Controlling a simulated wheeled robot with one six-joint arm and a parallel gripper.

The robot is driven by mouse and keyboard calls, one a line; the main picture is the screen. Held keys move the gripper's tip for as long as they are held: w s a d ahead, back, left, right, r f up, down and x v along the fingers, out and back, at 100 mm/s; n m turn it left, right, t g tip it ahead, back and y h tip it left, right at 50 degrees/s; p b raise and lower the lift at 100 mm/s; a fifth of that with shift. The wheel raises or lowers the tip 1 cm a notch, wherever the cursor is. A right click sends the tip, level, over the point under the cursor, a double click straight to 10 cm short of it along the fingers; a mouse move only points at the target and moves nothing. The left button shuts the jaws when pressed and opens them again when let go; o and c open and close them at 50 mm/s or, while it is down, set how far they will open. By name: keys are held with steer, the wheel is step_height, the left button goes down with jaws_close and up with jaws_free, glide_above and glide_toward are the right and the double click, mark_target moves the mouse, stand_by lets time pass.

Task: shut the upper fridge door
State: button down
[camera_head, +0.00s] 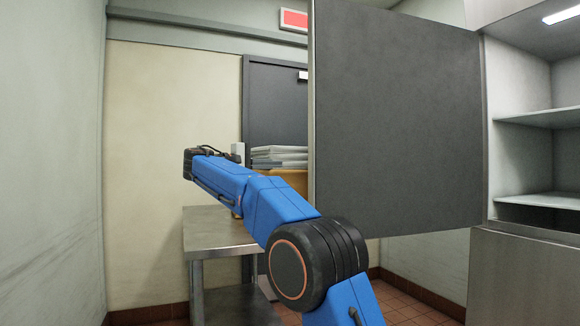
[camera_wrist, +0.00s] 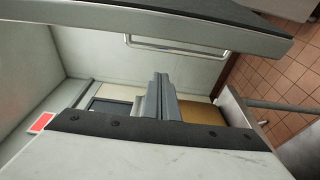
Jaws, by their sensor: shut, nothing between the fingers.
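The upper fridge door (camera_head: 395,120) stands wide open, its dark flat face toward the head camera. Its right edge meets the fridge (camera_head: 520,275), whose upper compartment (camera_head: 525,160) is exposed. My gripper (camera_head: 190,162) is at the end of my arm, left of the door's free edge and apart from it in the picture. In the wrist view its grey fingers (camera_wrist: 162,85) are together with nothing held. A dark panel with a pale edge, apparently the door (camera_wrist: 190,22), crosses the top of that view, with a pale bar handle (camera_wrist: 180,47) beneath it.
A steel table (camera_head: 215,232) stands below and beyond my gripper. Stacked grey trays (camera_head: 280,157) sit on something yellow behind the arm. A dark room door (camera_head: 275,95) and red sign (camera_head: 293,20) are at the back. Tiled floor (camera_head: 405,290) shows below the fridge door.

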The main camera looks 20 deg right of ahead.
steer(key=s+d, duration=0.1)
steer(key=d, duration=0.7)
steer(key=shift+s+d, duration=0.35)
stand_by(0.4)
